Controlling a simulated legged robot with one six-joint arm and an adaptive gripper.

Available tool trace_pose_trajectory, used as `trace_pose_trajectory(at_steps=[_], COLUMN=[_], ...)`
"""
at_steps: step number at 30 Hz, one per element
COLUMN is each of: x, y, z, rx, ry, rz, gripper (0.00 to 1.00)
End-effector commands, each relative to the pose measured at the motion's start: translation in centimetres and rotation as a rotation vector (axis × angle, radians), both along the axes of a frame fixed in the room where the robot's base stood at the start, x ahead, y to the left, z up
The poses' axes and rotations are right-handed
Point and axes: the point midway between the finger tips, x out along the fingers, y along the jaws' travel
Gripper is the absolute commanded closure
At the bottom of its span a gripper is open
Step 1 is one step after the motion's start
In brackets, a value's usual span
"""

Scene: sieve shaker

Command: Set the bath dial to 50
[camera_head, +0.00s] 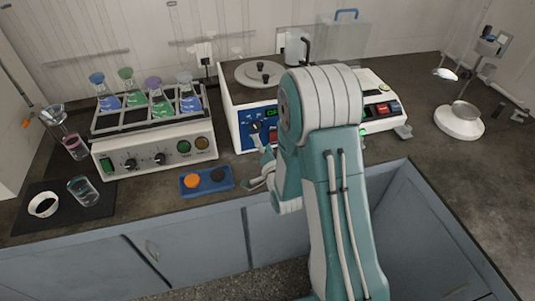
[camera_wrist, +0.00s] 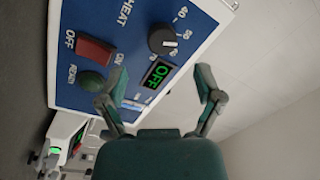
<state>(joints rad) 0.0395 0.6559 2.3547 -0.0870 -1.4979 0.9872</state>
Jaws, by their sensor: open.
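The bath (camera_head: 232,97) is a white box with a blue front panel at the centre of the bench. In the wrist view its panel (camera_wrist: 125,30) is seen rotated, with a black dial (camera_wrist: 163,40) beside printed numbers. I cannot tell for sure which number the dial's pointer meets. A display (camera_wrist: 158,74) next to the dial reads OFF in green. A red rocker switch (camera_wrist: 95,50) and a dark green READY lamp (camera_wrist: 92,83) sit to its left. My gripper (camera_wrist: 152,78) is open and empty, facing the panel, apart from the dial. My arm partly hides the panel in the head view.
A flask shaker (camera_head: 155,160) with several coloured flasks stands left of the bath. A small blue tray (camera_head: 207,190) lies before it. Glassware sits on a dark mat (camera_head: 100,211) further left. Another instrument (camera_head: 385,95) is right of the bath, with a round white stand (camera_head: 459,122) beyond.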

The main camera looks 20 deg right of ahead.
Motion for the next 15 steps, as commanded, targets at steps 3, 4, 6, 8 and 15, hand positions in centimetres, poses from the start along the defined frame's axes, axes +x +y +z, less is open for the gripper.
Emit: trace_pose_trajectory(at_steps=[3, 4, 6, 8, 15], x=[-2.5, -3.0, -4.0, -4.7, -5.5], y=[-0.1, -0.1, -0.2, -0.2, -0.3], z=[-0.2, -0.2, -0.3, -0.3, -0.4], rx=[0.0, 0.0, 0.0, 0.0, -0.001], ry=[0.002, 0.002, 0.002, 0.001, -0.001], rz=[0.0, 0.0, 0.0, -0.001, 0.0], gripper=[0.16, 0.16, 0.16, 0.16, 0.16])
